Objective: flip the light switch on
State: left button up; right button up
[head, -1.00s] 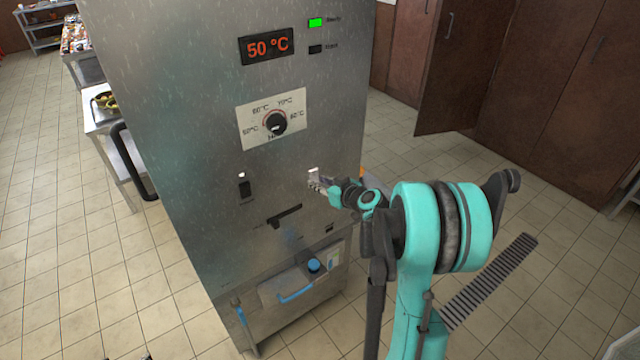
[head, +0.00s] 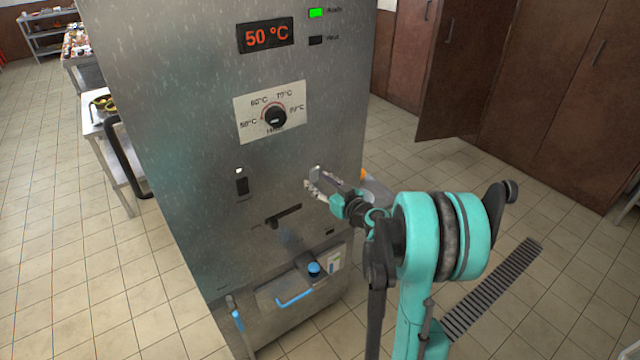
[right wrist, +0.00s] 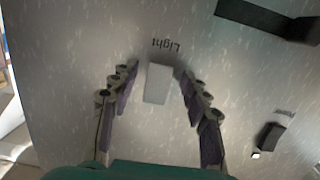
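The light switch (right wrist: 157,84) is a pale, upright rectangular rocker on the steel panel. The word "Light" shows beside it, upside down in the right wrist view. My right gripper (right wrist: 157,69) is open, with one finger on each side of the switch and a gap to it on both sides. I cannot tell whether the fingertips touch the panel. In the head view the right gripper (head: 318,187) is at the right part of the machine front and mostly covers the switch. My left gripper is not in view.
The steel machine (head: 200,130) has a 50 °C display (head: 266,36), a lit green Ready lamp (head: 316,13), a temperature knob (head: 275,116) and a dark switch (head: 242,184) left of my gripper. A black handle (head: 128,160) sticks out at its left side.

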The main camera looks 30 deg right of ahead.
jog(key=shift+s, duration=0.1)
jog(key=s+r, duration=0.1)
jog(key=s, duration=1)
jog(key=shift+s+d+r, duration=0.3)
jog(key=shift+s+d, duration=0.05)
jog(key=shift+d, duration=0.1)
